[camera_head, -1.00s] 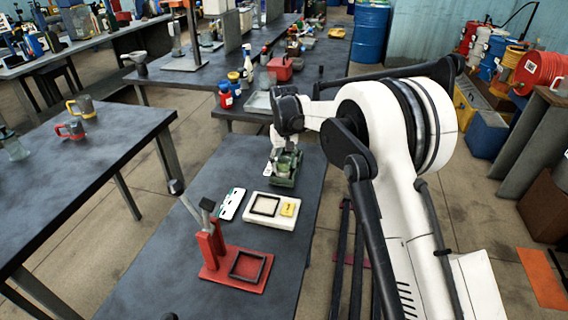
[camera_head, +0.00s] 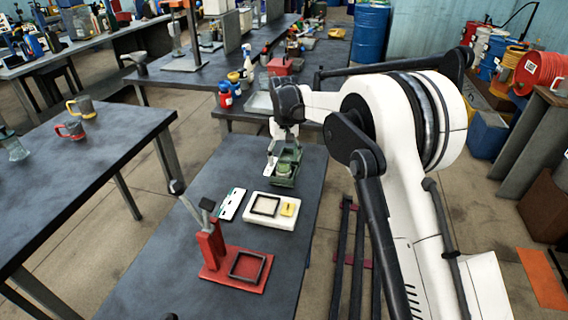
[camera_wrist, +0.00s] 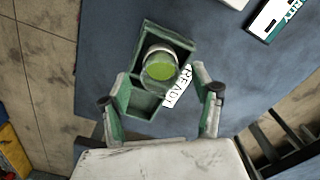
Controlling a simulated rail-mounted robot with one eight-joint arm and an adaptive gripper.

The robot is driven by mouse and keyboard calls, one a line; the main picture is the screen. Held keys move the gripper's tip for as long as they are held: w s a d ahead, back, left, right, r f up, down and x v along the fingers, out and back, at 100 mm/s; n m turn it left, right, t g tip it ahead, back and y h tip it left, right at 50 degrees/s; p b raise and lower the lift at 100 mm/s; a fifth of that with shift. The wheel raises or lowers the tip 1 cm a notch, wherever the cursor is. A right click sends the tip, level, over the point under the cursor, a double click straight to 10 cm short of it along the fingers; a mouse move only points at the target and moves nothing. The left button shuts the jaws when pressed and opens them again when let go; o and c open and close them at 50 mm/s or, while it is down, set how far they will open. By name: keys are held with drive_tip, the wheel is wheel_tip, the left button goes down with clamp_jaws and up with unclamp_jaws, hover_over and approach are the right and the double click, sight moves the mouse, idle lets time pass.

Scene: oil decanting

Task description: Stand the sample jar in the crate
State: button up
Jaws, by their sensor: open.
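The sample jar (camera_wrist: 160,67), a clear jar with yellow-green contents, is inside the outline of the green crate (camera_wrist: 140,103) in the wrist view. It looks roughly upright in the crate's far part, but its base is hidden. The crate also shows at the table's far end in the head view (camera_head: 285,180). My gripper (camera_wrist: 160,75) is open, with one finger on each side of the jar and visible gaps between. In the head view my gripper (camera_head: 277,148) is above and beside the crate.
A white "READY" label (camera_wrist: 178,88) lies at the crate's right side. On the same table are a white device (camera_head: 270,211) with a square frame, a white card (camera_head: 230,205) and a red stand (camera_head: 235,265). The table's edge is close to the crate.

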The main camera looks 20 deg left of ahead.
sight(285, 162)
wheel_tip(285, 162, up, 9)
drive_tip(key=shift+r, duration=0.15)
drive_tip(key=s+d+r+m+t, duration=0.1)
drive_tip(key=s+d+r, duration=0.35)
drive_tip(key=d, duration=0.45)
drive_tip(key=s+d+r+m+t+y, duration=0.15)
drive_tip(key=s+d+r, duration=0.35)
drive_tip(key=d, duration=0.5)
drive_tip(key=s+d+r+m+t+h, duration=0.1)
drive_tip(key=s+d+r, duration=0.2)
drive_tip(key=d+r, duration=0.45)
drive_tip(key=s+d+f+m+t, duration=0.2)
drive_tip(key=s+d+f, duration=0.3)
drive_tip(key=s+d, duration=0.4)
drive_tip(key=s+d+f+m+t, duration=0.1)
drive_tip(key=s+d+f+m, duration=0.1)
drive_tip(key=s+d+f, duration=0.3)
drive_tip(key=s+d, duration=0.4)
drive_tip(key=s, duration=0.6)
drive_tip(key=shift+s+d+f+t, duration=0.15)
drive_tip(key=shift+d+f+t, duration=0.1)
drive_tip(key=shift+d+t, duration=0.1)
